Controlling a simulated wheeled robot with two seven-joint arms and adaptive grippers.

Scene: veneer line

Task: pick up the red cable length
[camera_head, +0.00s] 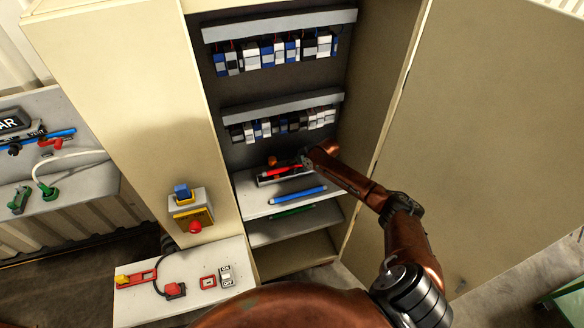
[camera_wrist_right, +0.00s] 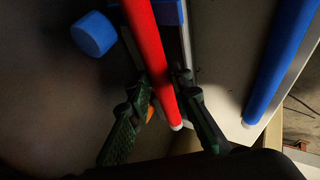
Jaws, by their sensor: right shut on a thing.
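The red cable length (camera_head: 275,171) is a thin red rod with a pale end, over a small tray on the cabinet's white shelf (camera_head: 258,207). In the right wrist view the red cable length (camera_wrist_right: 149,45) runs between the two dark fingers. My right gripper (camera_head: 303,161) reaches into the cabinet from the right and is shut on the red cable length near its pale end; the fingers also show in the right wrist view (camera_wrist_right: 160,92). Whether the cable is clear of the tray cannot be told. My left gripper is not in view.
A blue rod (camera_head: 298,195) lies in front on the shelf, and a green rod (camera_head: 292,211) lies lower. Terminal rows (camera_head: 275,53) hang above. The open cabinet door (camera_head: 465,140) stands to the right of my arm. A switch box (camera_head: 190,211) is at left.

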